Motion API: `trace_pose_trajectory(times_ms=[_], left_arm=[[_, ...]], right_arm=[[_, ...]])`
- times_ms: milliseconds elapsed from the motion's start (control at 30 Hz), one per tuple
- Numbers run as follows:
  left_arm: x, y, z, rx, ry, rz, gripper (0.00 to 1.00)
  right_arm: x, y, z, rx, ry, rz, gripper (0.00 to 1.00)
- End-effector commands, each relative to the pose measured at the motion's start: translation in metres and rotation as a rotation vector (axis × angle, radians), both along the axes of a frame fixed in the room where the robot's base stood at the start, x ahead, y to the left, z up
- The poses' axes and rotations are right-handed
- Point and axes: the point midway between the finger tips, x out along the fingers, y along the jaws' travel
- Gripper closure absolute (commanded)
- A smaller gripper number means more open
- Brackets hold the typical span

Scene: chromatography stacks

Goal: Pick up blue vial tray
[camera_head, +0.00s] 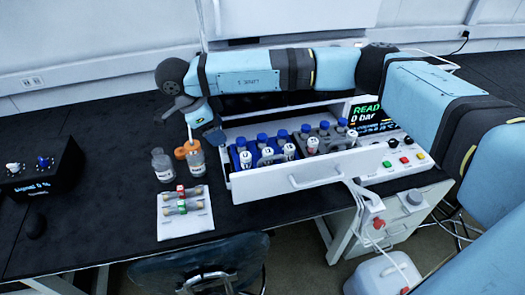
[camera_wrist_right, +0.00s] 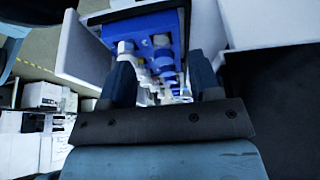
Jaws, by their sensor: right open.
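The blue vial tray (camera_head: 236,163) sits in the left part of the open white drawer (camera_head: 290,183) and holds several blue-capped and white-capped vials. In the right wrist view the blue tray (camera_wrist_right: 140,27) with its vials shows beyond and between my fingers. My right gripper (camera_head: 204,127) is at the left end of the drawer, beside and above the tray's left side. Its two fingers (camera_wrist_right: 160,65) are apart, with no grip on the tray visible. My left gripper is in neither view.
A grey vial tray (camera_head: 335,143) sits beside the blue one. A white pad (camera_head: 184,212) with small tubes lies in front. A black device (camera_head: 40,165) stands far left.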

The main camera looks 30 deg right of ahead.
Motion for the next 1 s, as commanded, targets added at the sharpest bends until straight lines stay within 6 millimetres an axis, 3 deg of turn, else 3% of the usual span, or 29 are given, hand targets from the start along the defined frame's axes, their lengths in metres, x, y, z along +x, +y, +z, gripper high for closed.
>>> trace_pose_trajectory(times_ms=[200,400,667,1000], left_arm=[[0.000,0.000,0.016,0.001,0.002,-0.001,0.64],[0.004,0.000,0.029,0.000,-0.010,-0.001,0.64],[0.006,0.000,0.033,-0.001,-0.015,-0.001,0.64],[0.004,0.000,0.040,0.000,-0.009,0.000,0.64]], right_arm=[[-0.013,-0.049,0.003,0.002,0.003,-0.003,0.43],[-0.021,-0.081,0.002,0.002,0.001,-0.003,0.43],[-0.025,-0.091,-0.004,0.005,0.002,0.001,0.43],[-0.029,-0.107,-0.044,0.004,0.002,0.000,0.43]])
